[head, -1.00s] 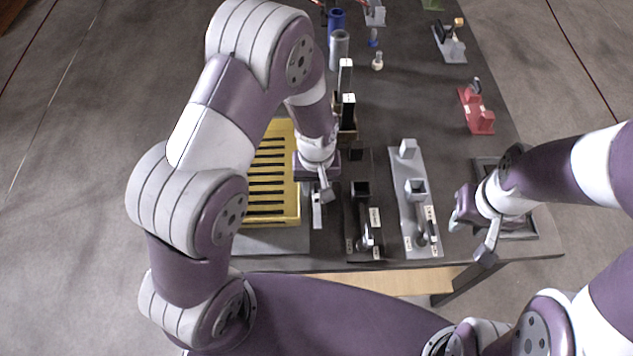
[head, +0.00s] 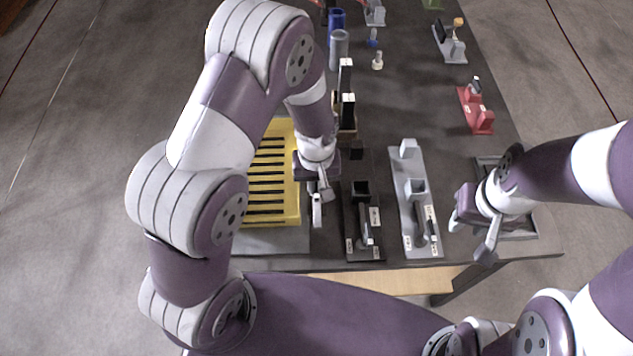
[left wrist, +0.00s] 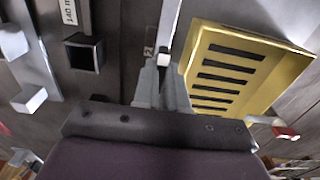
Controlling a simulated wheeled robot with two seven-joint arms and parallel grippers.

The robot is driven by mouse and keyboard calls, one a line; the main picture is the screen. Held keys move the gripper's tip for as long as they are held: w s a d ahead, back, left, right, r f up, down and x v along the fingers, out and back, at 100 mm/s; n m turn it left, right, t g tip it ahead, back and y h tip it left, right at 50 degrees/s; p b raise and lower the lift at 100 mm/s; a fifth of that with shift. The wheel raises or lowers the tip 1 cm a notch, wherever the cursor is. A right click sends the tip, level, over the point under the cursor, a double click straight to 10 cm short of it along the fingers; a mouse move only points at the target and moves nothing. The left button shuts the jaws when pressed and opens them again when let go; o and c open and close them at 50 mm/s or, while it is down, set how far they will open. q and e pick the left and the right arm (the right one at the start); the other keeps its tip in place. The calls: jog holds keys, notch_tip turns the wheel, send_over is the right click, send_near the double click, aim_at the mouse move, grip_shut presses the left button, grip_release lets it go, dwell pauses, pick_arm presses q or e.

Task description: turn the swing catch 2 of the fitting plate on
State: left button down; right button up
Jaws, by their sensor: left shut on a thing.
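The yellow slotted plate (head: 285,205), seemingly the fitting plate, lies left of my left gripper (head: 320,190). It fills the right of the left wrist view (left wrist: 262,38). A slim pale bar, seemingly swing catch 2 (head: 317,211), stands along its right side. In the left wrist view my left gripper (left wrist: 164,88) is shut on this catch (left wrist: 170,25), beside a small label marked 2 (left wrist: 149,51). The fingers hide the catch's pivot. My right gripper (head: 486,230) hangs over the table's right side; its jaw opening is unclear.
A dark fixture (head: 352,215) with a square socket stands close right of my left gripper. A grey fixture (head: 407,175) stands beyond it. A red bracket (head: 473,110) and a grey cylinder (head: 339,48) stand farther back. A red-tipped lever (left wrist: 285,132) shows beside the yellow plate.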

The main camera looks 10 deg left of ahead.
pick_arm(q)
jog(key=shift+m, duration=0.3)
dwell(0.7)
jog(key=m+p, duration=0.1)
jog(key=m, duration=0.2)
jog(key=shift+r+m, duration=0.1)
jog(key=shift+m, duration=0.3)
jog(key=m, duration=0.4)
jog(key=shift+w+m+p, duration=0.1)
jog(key=shift+m+p, duration=0.2)
jog(key=m, duration=0.4)
jog(key=shift+p, duration=0.3)
jog(key=shift+m, duration=2.4)
jog(key=c, duration=1.2)
grip_release()
